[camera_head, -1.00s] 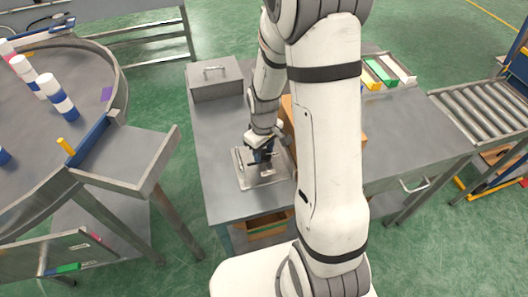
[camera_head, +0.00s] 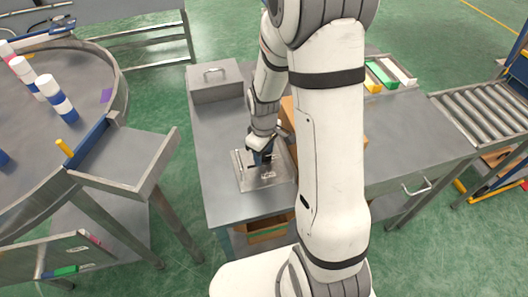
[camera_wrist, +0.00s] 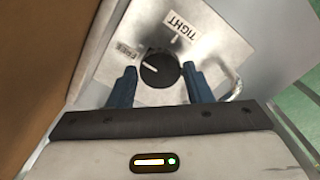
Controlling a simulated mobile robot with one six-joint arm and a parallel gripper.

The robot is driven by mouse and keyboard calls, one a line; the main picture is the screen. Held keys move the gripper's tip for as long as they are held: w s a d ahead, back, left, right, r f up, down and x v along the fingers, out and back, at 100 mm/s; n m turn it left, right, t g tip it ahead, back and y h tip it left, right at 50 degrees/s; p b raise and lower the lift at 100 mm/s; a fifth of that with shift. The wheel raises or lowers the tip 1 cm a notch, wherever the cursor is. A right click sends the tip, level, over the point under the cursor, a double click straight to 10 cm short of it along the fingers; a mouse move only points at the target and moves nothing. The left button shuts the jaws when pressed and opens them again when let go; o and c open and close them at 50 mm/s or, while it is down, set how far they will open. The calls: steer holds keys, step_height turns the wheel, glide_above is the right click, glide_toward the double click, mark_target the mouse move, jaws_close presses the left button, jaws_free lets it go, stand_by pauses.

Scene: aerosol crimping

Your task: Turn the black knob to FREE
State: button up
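The round black knob (camera_wrist: 160,70) sits on a metal plate between the fingers of my gripper (camera_wrist: 160,67) in the wrist view. A short white mark on the knob lies on its left side and points roughly toward the FREE label (camera_wrist: 126,53). The TIGHT label (camera_wrist: 181,35) is at the upper right of the knob. My blue fingers stand open on either side of the knob, with a small gap visible on each side. In the head view my gripper (camera_head: 262,158) is over the metal plate (camera_head: 249,182) on the table; the knob is hidden there.
A bent metal handle (camera_wrist: 235,88) is close to the right finger. A brown box (camera_head: 287,110) stands beside the plate. A grey lidded box (camera_head: 215,80) is at the table's back left. The grey table (camera_head: 212,140) is bare left of the plate.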

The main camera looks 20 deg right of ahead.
mark_target(264, 156)
steer(key=o, duration=0.3)
step_height(264, 156, up, 7)
steer(key=shift+f, duration=0.1)
steer(key=shift+r, duration=0.5)
stand_by(0.4)
steer(key=s+r+m+t, duration=0.2)
steer(key=s+r+m, duration=0.6)
steer(key=s+r, duration=0.5)
steer(key=shift+s+t, duration=0.4)
steer(key=shift+s, duration=0.45)
